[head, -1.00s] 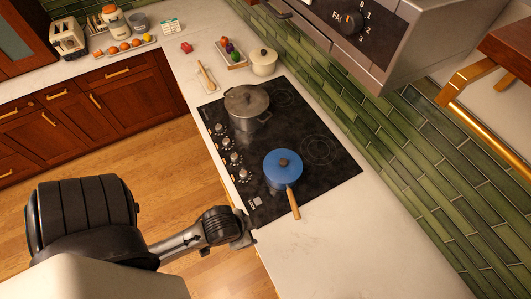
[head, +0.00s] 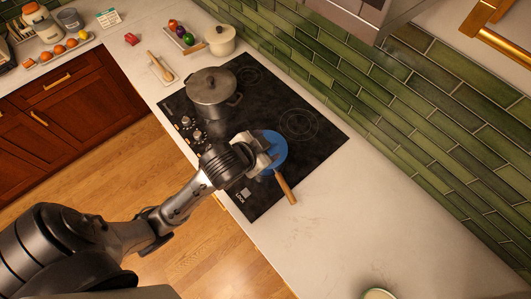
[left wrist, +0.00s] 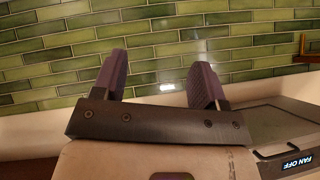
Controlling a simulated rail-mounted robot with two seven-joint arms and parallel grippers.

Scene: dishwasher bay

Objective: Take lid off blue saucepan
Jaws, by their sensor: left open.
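The blue saucepan (head: 276,144) with its wooden handle (head: 287,190) stands on the near part of the cooktop, the handle pointing toward the front right. Its blue lid is partly covered by my left gripper (head: 269,160), which is over the left side of the pan in the head view; the lid's knob is hidden. In the left wrist view my left gripper (left wrist: 160,82) shows two dark fingers spread apart with nothing between them, the tiled wall behind. I cannot tell whether the fingers touch the lid. My right gripper is not in view.
A grey lidded pot (head: 212,90) stands on the black cooktop (head: 325,142), left of the blue saucepan. A cream pot (head: 220,41) and a tray of vegetables (head: 183,37) are at the back. The counter (head: 370,220) right of the cooktop is largely clear.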

